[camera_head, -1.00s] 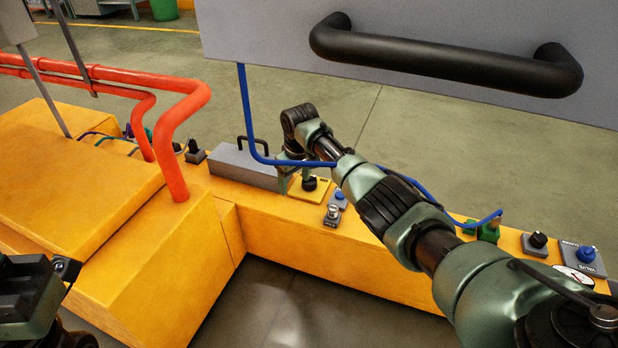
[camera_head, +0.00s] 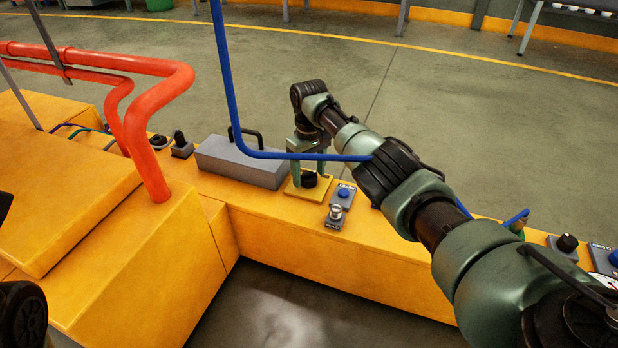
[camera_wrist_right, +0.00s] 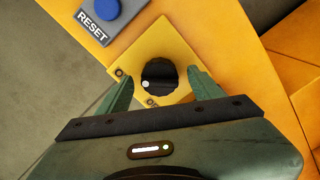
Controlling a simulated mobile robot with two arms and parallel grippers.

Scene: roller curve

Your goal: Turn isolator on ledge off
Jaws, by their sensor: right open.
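The isolator is a black round knob (camera_head: 309,180) on a yellow square plate (camera_head: 298,192) on the yellow ledge. In the right wrist view the knob (camera_wrist_right: 159,75) has a white dot near its lower left edge. My right gripper (camera_head: 308,172) is open above the plate, with one finger on each side of the knob. In the right wrist view, the fingers of my right gripper (camera_wrist_right: 162,92) stand apart from the knob, with gaps on both sides. My left gripper is not visible; only dark parts of my left arm show at the left edge.
A blue RESET button (camera_head: 343,193) and a silver switch (camera_head: 336,213) sit just right of the plate. A grey box with a handle (camera_head: 238,163) is at its left. A blue cable (camera_head: 233,95) passes near my right arm. Orange pipes (camera_head: 150,110) stand farther left.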

